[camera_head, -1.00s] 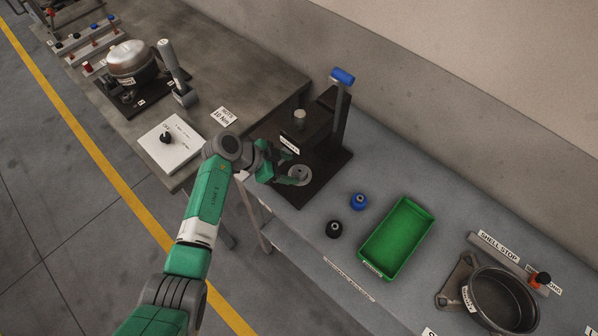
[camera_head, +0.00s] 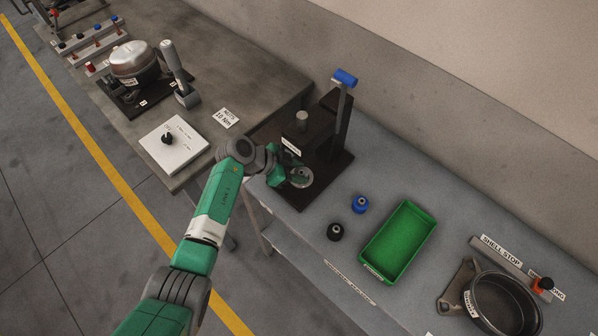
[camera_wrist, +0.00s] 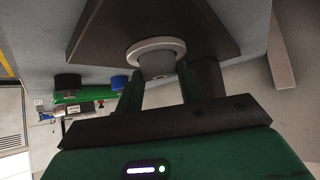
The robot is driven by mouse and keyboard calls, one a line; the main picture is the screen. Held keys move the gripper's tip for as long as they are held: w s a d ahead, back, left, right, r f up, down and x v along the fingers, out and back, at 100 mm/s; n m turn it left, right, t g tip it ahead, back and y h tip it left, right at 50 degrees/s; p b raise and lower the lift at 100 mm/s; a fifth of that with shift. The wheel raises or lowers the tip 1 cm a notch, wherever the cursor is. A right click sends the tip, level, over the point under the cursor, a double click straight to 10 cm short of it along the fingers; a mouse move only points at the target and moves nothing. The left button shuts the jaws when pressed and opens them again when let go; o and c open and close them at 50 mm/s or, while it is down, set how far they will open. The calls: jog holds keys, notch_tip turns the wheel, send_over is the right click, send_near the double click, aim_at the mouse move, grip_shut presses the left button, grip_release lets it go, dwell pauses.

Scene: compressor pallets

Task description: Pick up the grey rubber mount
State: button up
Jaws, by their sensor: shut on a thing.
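The grey rubber mount (camera_wrist: 158,66) shows in the wrist view between my two fingers, in front of a pale ring-shaped seat (camera_wrist: 140,50) on the dark press base. My gripper (camera_wrist: 158,80) is shut on it. In the head view my gripper (camera_head: 294,180) is at the pale seat (camera_head: 304,178) of the press, and its fingers largely hide the mount. I cannot tell whether the mount is still in the seat or just clear of it.
The dark press (camera_head: 328,125) with its blue-handled lever (camera_head: 344,78) stands close behind my gripper. A blue mount (camera_head: 360,204), a black mount (camera_head: 335,232) and an empty green tray (camera_head: 372,262) are to the right. An open shell (camera_head: 502,305) stands at far right.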

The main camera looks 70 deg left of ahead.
jog(key=shift+s+a+r, duration=0.1)
jog(key=shift+s+r, duration=0.2)
jog(key=shift+r, duration=0.45)
jog(key=s+a, duration=0.3)
jog(key=s, duration=1.4)
